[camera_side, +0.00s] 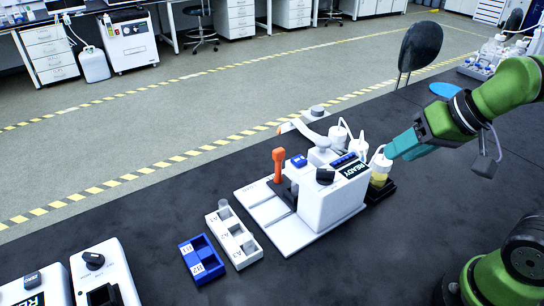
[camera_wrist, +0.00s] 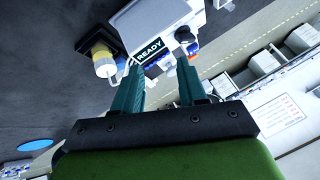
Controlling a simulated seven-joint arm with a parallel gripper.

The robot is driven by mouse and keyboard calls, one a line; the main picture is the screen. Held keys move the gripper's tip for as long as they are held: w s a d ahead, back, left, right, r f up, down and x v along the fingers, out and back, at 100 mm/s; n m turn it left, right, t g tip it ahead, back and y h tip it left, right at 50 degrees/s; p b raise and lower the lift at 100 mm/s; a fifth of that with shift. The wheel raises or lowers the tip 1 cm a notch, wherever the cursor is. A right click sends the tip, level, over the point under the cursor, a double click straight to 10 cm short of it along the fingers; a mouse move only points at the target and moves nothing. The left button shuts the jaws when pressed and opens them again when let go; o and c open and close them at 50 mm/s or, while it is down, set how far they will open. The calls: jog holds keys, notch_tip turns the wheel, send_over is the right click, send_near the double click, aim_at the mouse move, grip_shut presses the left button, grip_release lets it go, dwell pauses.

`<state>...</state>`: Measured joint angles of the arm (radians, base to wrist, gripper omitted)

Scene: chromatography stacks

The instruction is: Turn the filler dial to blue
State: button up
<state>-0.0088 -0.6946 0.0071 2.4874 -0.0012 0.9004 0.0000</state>
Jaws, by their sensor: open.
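The filler (camera_side: 330,205) is a white machine on a white base plate, with a small dark display reading READY (camera_side: 354,170). A black dial (camera_side: 324,176) sits on its sloped top beside the display; the colour it points to is too small to tell. The dial also shows in the wrist view (camera_wrist: 184,35), beyond the right finger. Blue parts (camera_side: 343,160) show near the display. My gripper (camera_side: 394,151) is open and empty, at the right of the filler, above and apart from it. In the wrist view my gripper's fingers (camera_wrist: 159,64) point toward the filler's display side.
A bottle of yellow liquid (camera_side: 379,172) stands on a black holder right of the filler, just below my fingers. An orange handle (camera_side: 279,165) rises at its left. Blue rack (camera_side: 202,262) and white rack (camera_side: 246,255) lie front left. Two more white devices stand at lower left.

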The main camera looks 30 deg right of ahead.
aim_at(326, 170)
jog(key=w+a+r+n+g+h, duration=0.1)
jog(key=w+a+r+n+g, duration=0.25)
jog(key=w+n, duration=0.3)
jog(key=w+a+r+n+g+h, duration=0.1)
jog(key=w+a+r+n+g, duration=0.25)
jog(key=w+n, duration=0.35)
jog(key=shift+n, duration=0.25)
jog(key=f, duration=0.5)
jog(key=s+f, duration=0.1)
jog(key=f, duration=1)
jog(key=shift+s+f, duration=0.1)
jog(key=shift+s, duration=0.1)
grip_shut()
